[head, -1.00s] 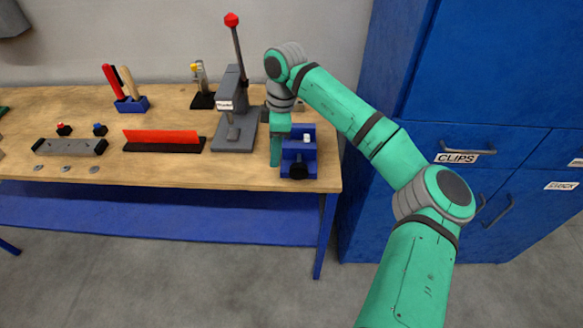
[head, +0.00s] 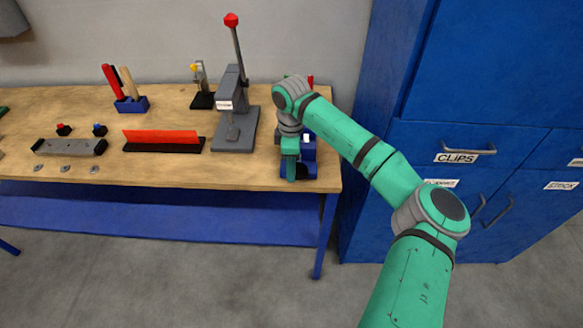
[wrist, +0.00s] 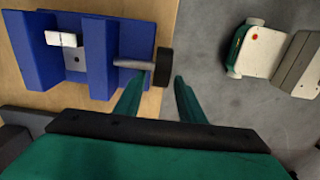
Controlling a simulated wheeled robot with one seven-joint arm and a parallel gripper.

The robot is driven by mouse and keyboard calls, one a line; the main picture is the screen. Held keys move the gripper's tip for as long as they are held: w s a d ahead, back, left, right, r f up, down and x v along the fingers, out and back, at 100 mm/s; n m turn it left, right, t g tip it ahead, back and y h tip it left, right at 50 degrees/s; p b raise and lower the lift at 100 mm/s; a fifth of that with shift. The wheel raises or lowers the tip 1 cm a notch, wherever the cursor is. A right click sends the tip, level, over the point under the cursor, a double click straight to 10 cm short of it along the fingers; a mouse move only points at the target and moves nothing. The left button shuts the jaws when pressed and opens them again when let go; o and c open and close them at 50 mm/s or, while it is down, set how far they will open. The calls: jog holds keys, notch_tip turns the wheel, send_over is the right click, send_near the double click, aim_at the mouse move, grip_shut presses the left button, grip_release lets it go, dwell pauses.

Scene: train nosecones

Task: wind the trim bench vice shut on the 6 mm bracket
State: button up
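The blue trim bench vice (head: 309,155) stands at the bench's right front corner, partly hidden by my arm in the head view. In the wrist view the vice (wrist: 101,50) shows from above at the left, with a grey screw rod ending in a black knob (wrist: 165,66). A small whitish bracket (wrist: 62,39) sits between the jaws; whether both jaws touch it I cannot tell. My gripper (wrist: 161,77) points down at the knob, its green fingers apart and empty. The knob appears between the fingertips; their exact depth is unclear. In the head view my gripper (head: 291,172) is at the vice's front left.
A grey press (head: 235,125) with a red-knobbed lever stands left of the vice. A red strip on a black base (head: 165,148) lies further left. Blue cabinets (head: 440,130) stand right of the bench. Bare wood (head: 240,172) lies along the front edge.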

aim_at(306, 167)
jog(key=shift+f, duration=0.3)
grip_shut()
jog(key=y, duration=0.4)
jog(key=shift+d+r, duration=0.35)
jog(key=y, duration=0.3)
jog(key=d+y, duration=0.1)
jog(key=y, duration=0.1)
jog(key=shift+d+r, duration=0.1)
jog(key=shift+r, duration=0.15)
jog(key=y, duration=0.3)
jog(key=d+y, duration=0.1)
jog(key=y, duration=0.2)
jog(key=shift+w+d+f+y, duration=0.1)
jog(key=shift+d+y, duration=0.1)
jog(key=shift+y, duration=0.2)
jog(key=shift+d+f+y, duration=0.15)
jog(key=shift+d+y, duration=0.1)
jog(key=shift+y, duration=0.95)
jog(key=shift+d+f+y, duration=0.15)
jog(key=shift+d+y, duration=0.1)
jog(key=shift+y, duration=0.95)
